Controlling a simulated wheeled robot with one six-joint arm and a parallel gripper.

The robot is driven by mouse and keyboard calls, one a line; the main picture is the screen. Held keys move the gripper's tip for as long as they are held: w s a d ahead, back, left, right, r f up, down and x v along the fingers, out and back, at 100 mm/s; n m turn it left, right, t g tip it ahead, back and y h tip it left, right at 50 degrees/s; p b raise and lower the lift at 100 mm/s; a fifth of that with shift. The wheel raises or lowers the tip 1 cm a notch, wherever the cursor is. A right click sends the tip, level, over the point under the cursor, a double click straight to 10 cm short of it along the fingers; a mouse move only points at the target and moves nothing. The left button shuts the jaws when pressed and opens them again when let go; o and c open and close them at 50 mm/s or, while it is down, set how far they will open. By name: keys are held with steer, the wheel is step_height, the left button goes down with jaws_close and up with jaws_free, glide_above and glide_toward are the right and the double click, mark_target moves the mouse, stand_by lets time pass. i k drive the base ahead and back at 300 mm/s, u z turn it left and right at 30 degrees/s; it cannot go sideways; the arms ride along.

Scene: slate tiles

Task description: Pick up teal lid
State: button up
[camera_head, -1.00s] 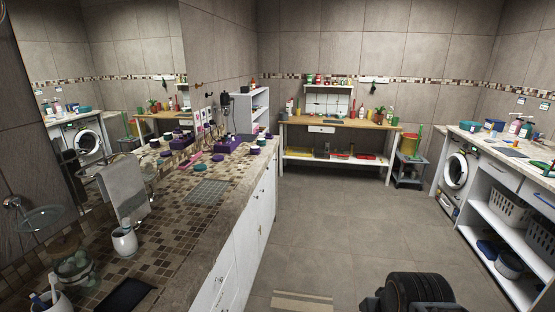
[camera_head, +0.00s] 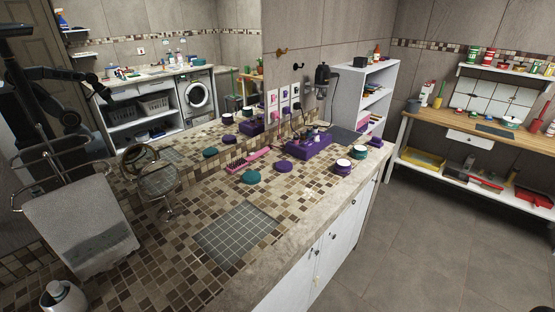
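A round teal lid (camera_head: 250,177) lies flat on the mosaic-tiled counter (camera_head: 310,207), just behind the grey square grid mat. A purple lid (camera_head: 283,167) lies to its right and a little farther back. My gripper is not directly in view. A dark arm, which looks like my own reflection, shows in the mirror at left, but its finger state is too small to tell.
The grid mat (camera_head: 236,234) lies in front of the lid. A pink tray (camera_head: 248,159), a purple box (camera_head: 308,145) and a white-and-purple jar (camera_head: 343,165) stand behind. A towel (camera_head: 80,225) on a rack and a round stand mirror (camera_head: 158,181) are left. Floor at right is clear.

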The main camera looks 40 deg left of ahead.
mark_target(250, 178)
steer(key=i, duration=1.7)
steer(key=u, duration=2.75)
steer(key=i, duration=0.5)
steer(key=u, duration=0.05)
